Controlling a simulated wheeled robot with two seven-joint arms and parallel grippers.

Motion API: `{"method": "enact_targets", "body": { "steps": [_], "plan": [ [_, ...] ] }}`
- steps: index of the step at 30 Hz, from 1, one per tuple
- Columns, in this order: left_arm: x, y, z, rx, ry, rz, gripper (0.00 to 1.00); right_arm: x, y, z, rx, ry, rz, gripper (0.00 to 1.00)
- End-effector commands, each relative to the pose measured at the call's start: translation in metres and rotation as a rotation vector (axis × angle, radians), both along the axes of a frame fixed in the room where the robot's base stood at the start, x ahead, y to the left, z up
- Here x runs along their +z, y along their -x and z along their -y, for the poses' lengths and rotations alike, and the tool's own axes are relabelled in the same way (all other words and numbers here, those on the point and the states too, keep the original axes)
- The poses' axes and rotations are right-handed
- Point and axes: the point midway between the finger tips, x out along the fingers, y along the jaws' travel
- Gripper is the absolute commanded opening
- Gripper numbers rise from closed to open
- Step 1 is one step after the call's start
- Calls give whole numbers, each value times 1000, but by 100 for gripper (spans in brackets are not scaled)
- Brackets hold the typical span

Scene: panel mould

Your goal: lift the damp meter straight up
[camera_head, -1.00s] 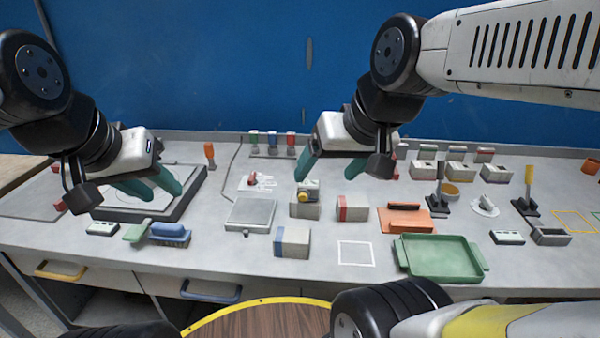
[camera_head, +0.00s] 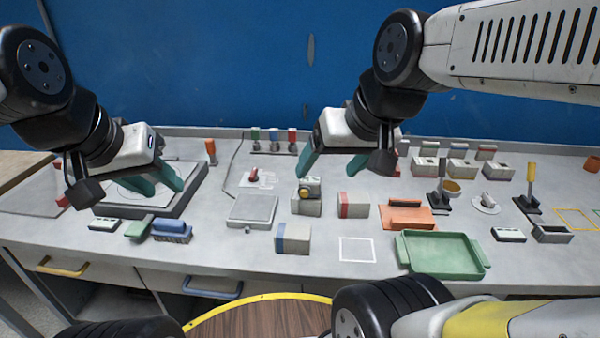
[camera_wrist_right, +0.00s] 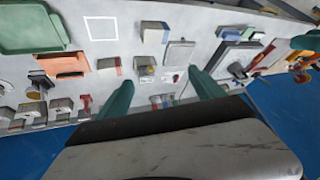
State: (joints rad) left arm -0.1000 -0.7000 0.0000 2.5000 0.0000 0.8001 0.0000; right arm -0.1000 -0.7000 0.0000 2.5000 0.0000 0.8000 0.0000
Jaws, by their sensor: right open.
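The item I take for the damp meter (camera_head: 309,185) is a small grey-green body with a round yellow part on its front. It sits upright on a grey block (camera_head: 306,207) in the middle of the bench. It also shows small in the right wrist view (camera_wrist_right: 146,69). My right gripper (camera_head: 328,174) is open and empty, above and behind the meter in the head view. In the right wrist view its fingers (camera_wrist_right: 160,76) are wide apart. My left gripper (camera_head: 165,188) has its fingers apart, with nothing seen between them, over the dark-edged board at the left.
A red-striped block (camera_head: 353,206), a blue-striped block (camera_head: 293,239) and a grey square plate (camera_head: 252,209) surround the meter. A white-outlined square (camera_head: 357,249) is bare.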

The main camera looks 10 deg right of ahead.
Motion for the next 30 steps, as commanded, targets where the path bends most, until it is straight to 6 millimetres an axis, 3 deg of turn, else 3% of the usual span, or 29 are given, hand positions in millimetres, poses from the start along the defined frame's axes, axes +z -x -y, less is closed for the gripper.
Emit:
{"method": "enact_targets", "body": {
  "steps": [18,23,30],
  "plan": [
    [0,0,0,0,0,0,36,1,-7,0,-5,-6,-19,82],
    [0,0,0,0,0,0,36,-1,-41,3,-36,-31,-110,82],
    [0,0,0,0,0,0,36,-28,-120,9,-131,-38,-301,82]
  ]
}}
